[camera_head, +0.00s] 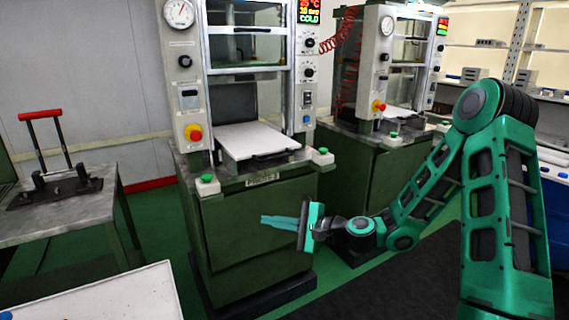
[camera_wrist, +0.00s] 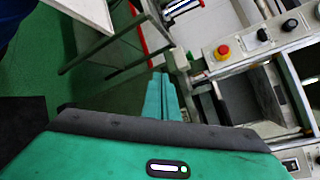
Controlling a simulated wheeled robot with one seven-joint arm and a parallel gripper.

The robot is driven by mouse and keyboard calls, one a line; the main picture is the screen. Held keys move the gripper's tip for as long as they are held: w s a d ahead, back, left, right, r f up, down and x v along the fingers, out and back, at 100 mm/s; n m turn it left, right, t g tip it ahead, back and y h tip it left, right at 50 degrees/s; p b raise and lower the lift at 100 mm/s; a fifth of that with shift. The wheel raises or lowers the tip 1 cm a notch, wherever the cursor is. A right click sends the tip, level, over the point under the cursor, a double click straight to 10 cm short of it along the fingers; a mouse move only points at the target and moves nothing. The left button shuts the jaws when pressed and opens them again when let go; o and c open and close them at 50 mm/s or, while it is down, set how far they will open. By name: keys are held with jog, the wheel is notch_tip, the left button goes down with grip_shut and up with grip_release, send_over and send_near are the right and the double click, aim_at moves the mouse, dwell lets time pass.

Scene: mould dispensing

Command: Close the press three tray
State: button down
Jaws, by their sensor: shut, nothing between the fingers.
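The near press (camera_head: 250,200) is a green cabinet with white control columns. Its tray (camera_head: 250,139) is a flat pale slab with a dark front edge, extending forward between the columns over the front ledge. The label (camera_head: 263,179) below the tray is too small to read, so I cannot tell the press number. My gripper (camera_head: 265,219) is in front of the cabinet, lower than the tray and apart from it. Its teal fingers are together and empty, pointing left. In the wrist view the shut fingers (camera_wrist: 163,95) show beside the press front, with its red button (camera_wrist: 223,50).
A second press (camera_head: 372,125) stands to the right behind. A metal table (camera_head: 60,215) at left bears a dark fixture with a red-handled frame (camera_head: 40,115). A white surface (camera_head: 110,295) is at lower left. Green buttons (camera_head: 207,178) flank the near tray. Green floor lies between.

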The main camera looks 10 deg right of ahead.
jog(key=w+d+r+m+t+h, duration=0.2)
jog(key=w+d+r+m+t, duration=0.35)
jog(key=m, duration=0.45)
jog(key=m+t+h, duration=0.4)
jog(key=m, duration=0.3)
send_near(278, 157)
jog(key=shift+g, duration=0.25)
jog(key=shift+x, duration=3.25)
jog(key=shift+r, duration=0.15)
jog(key=shift+h, duration=0.3)
